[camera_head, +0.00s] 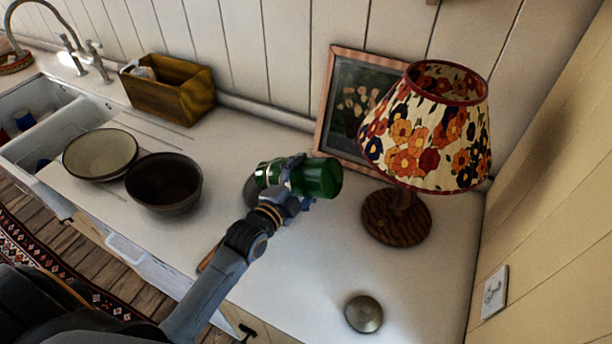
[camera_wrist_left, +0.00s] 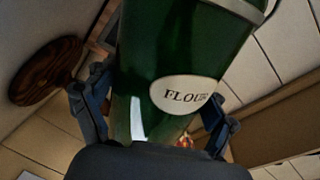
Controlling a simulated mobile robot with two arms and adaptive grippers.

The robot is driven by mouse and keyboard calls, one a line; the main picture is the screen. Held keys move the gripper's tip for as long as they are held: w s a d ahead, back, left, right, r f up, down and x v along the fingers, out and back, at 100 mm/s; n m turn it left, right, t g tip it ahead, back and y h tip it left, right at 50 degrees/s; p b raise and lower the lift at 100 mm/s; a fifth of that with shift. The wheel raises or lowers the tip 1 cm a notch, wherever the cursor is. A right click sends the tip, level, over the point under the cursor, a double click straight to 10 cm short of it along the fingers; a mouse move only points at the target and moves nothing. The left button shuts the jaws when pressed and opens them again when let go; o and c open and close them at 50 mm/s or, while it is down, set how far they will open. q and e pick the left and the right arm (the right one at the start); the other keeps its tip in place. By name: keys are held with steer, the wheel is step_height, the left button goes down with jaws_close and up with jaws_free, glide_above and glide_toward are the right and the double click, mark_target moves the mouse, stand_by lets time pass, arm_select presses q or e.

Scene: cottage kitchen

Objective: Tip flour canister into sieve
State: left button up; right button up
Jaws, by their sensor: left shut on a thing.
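A green flour canister (camera_head: 322,178) lies nearly horizontal in the air above the counter, its left end over a grey round thing. My left gripper (camera_head: 292,180) is shut around its side. In the left wrist view the canister (camera_wrist_left: 180,50) fills the middle, its pale label reading FLOUR, between the fingers of my left gripper (camera_wrist_left: 155,125). The grey round thing, seemingly the sieve (camera_head: 250,191), is mostly hidden by the canister and arm. A wooden handle (camera_head: 208,258) shows beside my forearm. Any flour is not visible. My right gripper is not in view.
A floral lamp (camera_head: 425,130) and a framed picture (camera_head: 323,110) stand close right of the canister. A dark bowl (camera_head: 165,205), a pale bowl (camera_head: 100,153) and a wooden box (camera_head: 170,98) are left. A small round lid (camera_head: 363,314) lies on the clear front counter.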

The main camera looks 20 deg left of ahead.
arm_select(q)
steer(key=shift+r, duration=0.25)
steer(key=shift+r+m+p, duration=0.45)
steer(key=shift+m+p, duration=0.35)
steer(key=shift+p, duration=0.1)
steer(key=shift+r+m+p, duration=0.1)
steer(key=shift+m+p, duration=0.25)
steer(key=shift+m, duration=0.25)
steer(key=shift+m+y, duration=0.3)
steer(key=shift+m, duration=0.4)
